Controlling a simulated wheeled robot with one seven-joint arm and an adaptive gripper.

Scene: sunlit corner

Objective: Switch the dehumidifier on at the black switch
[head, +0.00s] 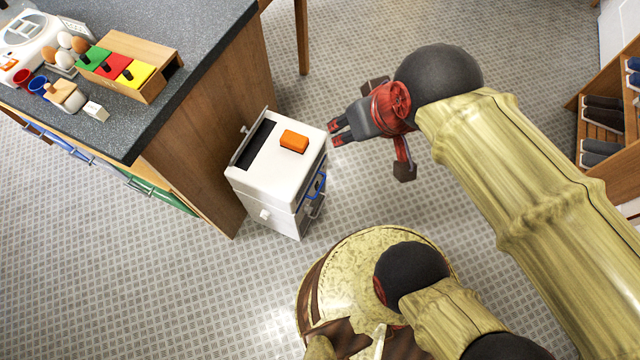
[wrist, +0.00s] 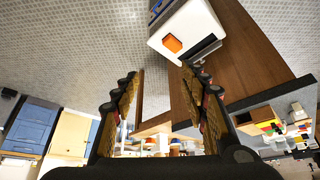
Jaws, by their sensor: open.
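The dehumidifier appears to be the white box (head: 262,185) standing on the floor beside the counter's end panel. Its top carries an orange block (head: 294,141) and a long dark slot (head: 257,143). A blue handle (head: 316,186) is on its right side and a pale knob (head: 265,215) on its front. In the wrist view the white box (wrist: 196,22) is at the top, beyond the fingers. I cannot make out a separate black switch on it. My gripper (head: 339,132) is open and empty, just right of the box top in the head view; its fingers (wrist: 162,80) are spread in the wrist view.
The grey counter (head: 190,40) bears a wooden box (head: 145,88) with green, red and yellow plates, each with a black knob. Eggs and cups are nearby. A wooden shoe rack (head: 610,100) stands at the right. The patterned floor (head: 370,190) around the white box is mostly clear.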

